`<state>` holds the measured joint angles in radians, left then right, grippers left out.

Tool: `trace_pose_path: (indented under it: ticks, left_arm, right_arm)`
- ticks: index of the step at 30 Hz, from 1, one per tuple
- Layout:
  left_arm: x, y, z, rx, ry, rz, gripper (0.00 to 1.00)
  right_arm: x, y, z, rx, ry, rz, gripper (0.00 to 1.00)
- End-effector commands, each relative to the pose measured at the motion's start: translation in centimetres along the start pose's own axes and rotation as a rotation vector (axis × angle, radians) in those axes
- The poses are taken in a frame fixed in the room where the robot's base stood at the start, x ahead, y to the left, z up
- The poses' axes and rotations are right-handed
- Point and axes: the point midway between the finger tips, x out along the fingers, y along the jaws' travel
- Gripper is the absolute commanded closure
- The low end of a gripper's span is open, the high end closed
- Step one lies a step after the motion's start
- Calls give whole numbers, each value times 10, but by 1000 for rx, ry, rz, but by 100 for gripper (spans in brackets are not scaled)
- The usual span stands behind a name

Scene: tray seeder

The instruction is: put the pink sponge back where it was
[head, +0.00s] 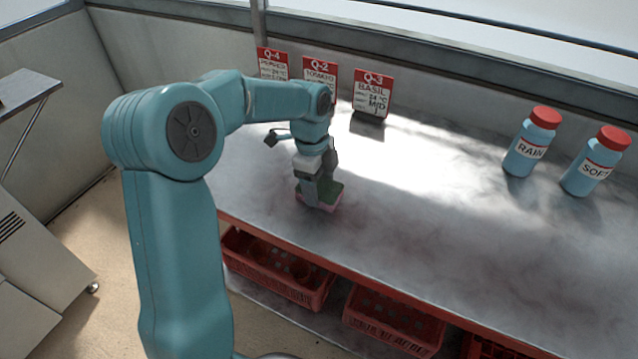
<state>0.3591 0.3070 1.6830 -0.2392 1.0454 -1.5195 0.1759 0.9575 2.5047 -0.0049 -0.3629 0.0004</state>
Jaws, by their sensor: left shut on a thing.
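The pink sponge (328,204) has a dark green layer on top and a pink layer below. It is at the left part of the grey bench, near the front edge. My left gripper (318,188) points down and is shut on the sponge, with its fingers hiding part of it. I cannot tell whether the sponge touches the bench top or is held just above it. My right gripper is not in view.
Red-and-white cards Q-4 (273,63), Q-2 (320,77) and Q-3 (372,94) stand along the back. Two blue bottles with red caps, RAIN (530,148) and another (593,166), stand at right. Red crates (277,275) sit below. The bench middle is clear.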

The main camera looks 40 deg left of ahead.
Motion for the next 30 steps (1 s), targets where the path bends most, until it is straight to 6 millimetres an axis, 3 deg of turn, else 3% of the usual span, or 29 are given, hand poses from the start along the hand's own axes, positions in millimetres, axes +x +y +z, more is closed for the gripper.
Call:
trace_pose_path:
  ticks: [5, 6, 8, 16, 20, 30]
  left_arm:
    - [4, 0, 0, 0, 0, 0, 61]
    - [3, 0, 0, 0, 0, 0, 26]
    - [2, 0, 0, 0, 0, 0, 7]
    - [2, 0, 0, 0, 0, 0, 7]
    - [-8, -1, 0, -1, 0, -3, 7]
    - [-84, -1, -1, 0, 0, -4, 7]
  right_arm:
    - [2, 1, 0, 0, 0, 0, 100]
    - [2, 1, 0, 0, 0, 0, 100]
    - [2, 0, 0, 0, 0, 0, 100]
    - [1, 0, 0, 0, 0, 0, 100]
    - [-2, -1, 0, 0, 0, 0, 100]
    - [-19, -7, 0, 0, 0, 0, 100]
